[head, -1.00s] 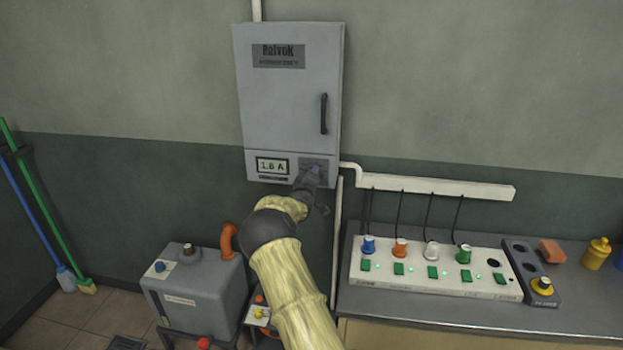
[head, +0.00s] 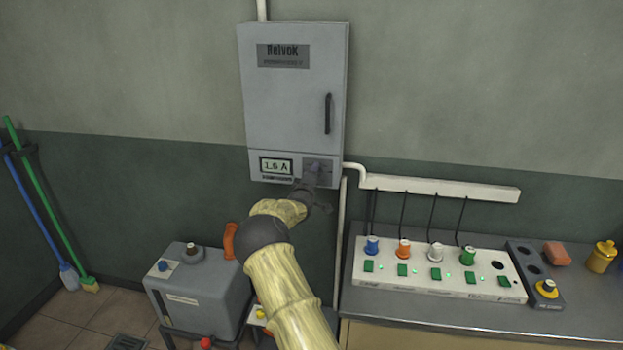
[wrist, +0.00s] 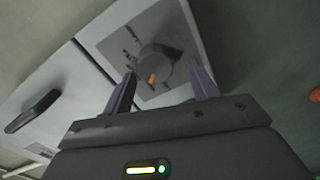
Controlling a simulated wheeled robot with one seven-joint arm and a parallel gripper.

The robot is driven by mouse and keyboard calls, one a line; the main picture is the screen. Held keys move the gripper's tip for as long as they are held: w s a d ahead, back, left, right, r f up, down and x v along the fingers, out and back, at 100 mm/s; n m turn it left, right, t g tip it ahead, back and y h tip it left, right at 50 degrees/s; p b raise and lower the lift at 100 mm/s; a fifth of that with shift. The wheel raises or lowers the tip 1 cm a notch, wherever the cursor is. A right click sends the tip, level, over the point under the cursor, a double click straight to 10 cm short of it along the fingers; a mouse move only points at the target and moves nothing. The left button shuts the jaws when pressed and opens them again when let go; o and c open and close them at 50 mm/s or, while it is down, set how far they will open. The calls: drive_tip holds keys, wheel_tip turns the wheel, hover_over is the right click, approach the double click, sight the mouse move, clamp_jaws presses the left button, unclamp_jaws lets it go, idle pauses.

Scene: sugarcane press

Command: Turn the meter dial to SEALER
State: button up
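My gripper also shows at the panel in the head view (head: 316,177).
A bench at the right carries a white socket strip (head: 440,285) with several coloured plugs, and a dark holder (head: 533,270) with a yellow plug. A grey tank (head: 200,290) stands below left. A white conduit (head: 440,187) runs right from the cabinet.

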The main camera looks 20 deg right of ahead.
drive_tip(key=f+b+v, duration=0.1)
drive_tip(key=b+v, duration=0.2)
drive_tip(key=v, duration=1.4)
drive_tip(key=shift+s+r+b, duration=0.25)
drive_tip(key=shift+r+b, duration=0.05)
drive_tip(key=shift+r, duration=0.2)
drive_tip(key=shift+w+d, duration=0.1)
drive_tip(key=s+a+f+m+g+y+p, duration=0.1)
drive_tip(key=s+a+f+m+g+y, duration=0.15)
drive_tip(key=s, duration=0.25)
drive_tip(key=s+a+f+m+g+y+p, duration=0.1)
drive_tip(key=s+f+m+g+y, duration=0.2)
drive_tip(key=s, duration=0.3)
drive_tip(key=s+a+r+m+g+y+p, duration=0.1)
drive_tip(key=s+a, duration=0.4)
drive_tip(key=s, duration=0.6)
drive_tip(key=s+a+r+m+g+y+p, duration=0.1)
drive_tip(key=s+a+g+y, duration=0.2)
drive_tip(key=s, duration=0.9)
drive_tip(key=a+g, duration=0.2)
drive_tip(key=shift+s+a, duration=0.2)
drive_tip(key=shift+a, duration=0.05)
